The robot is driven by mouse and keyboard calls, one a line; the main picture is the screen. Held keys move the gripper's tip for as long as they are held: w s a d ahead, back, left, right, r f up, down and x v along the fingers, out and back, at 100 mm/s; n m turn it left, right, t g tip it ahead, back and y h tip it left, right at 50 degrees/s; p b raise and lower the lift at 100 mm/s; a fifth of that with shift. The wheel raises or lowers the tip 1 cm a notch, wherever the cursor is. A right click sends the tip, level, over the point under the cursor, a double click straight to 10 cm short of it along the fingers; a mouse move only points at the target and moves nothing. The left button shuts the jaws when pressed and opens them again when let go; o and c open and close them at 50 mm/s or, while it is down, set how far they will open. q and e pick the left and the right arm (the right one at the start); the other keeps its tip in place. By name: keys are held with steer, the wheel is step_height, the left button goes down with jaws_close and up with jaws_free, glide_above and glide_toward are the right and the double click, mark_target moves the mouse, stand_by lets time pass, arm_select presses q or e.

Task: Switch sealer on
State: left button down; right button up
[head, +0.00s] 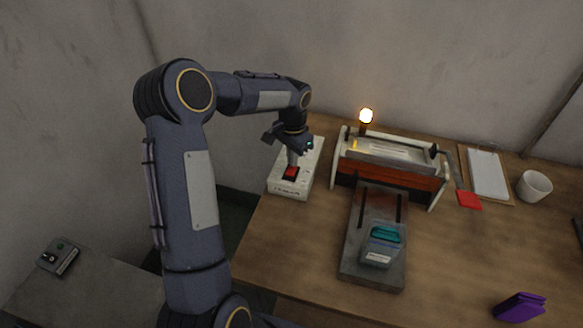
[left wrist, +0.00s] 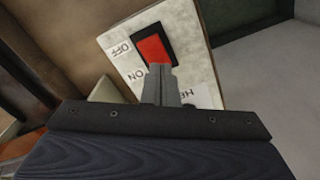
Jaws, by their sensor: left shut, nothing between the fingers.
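The sealer (head: 392,180) stands at the back of the wooden table, a long unit with pale end plates and a reddish-brown front. A glowing amber lamp (head: 366,116) stands behind it. Left of it is a pale switch box (head: 306,180) with a red rocker switch (head: 290,173). In the left wrist view the red rocker (left wrist: 152,49) sits in a black frame between OFF and ON labels. My left gripper (head: 292,160) is shut and empty, pointing down at the switch. Its fingertips (left wrist: 160,70) overlap the rocker's ON end; I cannot tell whether they touch.
A dark board (head: 350,250) with a teal-topped packet (head: 380,245) lies in front of the sealer. A clipboard (head: 487,175), white cup (head: 534,186), red card (head: 468,200) and purple item (head: 519,307) are to the right. The table's front middle is clear.

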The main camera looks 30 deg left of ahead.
arm_select(q)
step_height(320, 180, up, 6)
steer(key=p, duration=0.3)
steer(key=shift+f+p, duration=0.1)
steer(key=shift+p, duration=0.2)
steer(key=s+d+r+n+t+h, duration=0.15)
steer(key=s+d+r, duration=0.25)
steer(key=s+r, duration=0.8)
steer(key=s+d+n+t+h, duration=0.1)
steer(key=s+d+t, duration=0.1)
steer(key=s, duration=0.6)
steer(key=s+d+f+n+t+h, duration=0.1)
steer(key=s+d+n+t, duration=0.1)
steer(key=s+d, duration=0.3)
steer(key=s, duration=0.4)
steer(key=shift+d+f, duration=0.2)
steer(key=shift+d, duration=0.1)
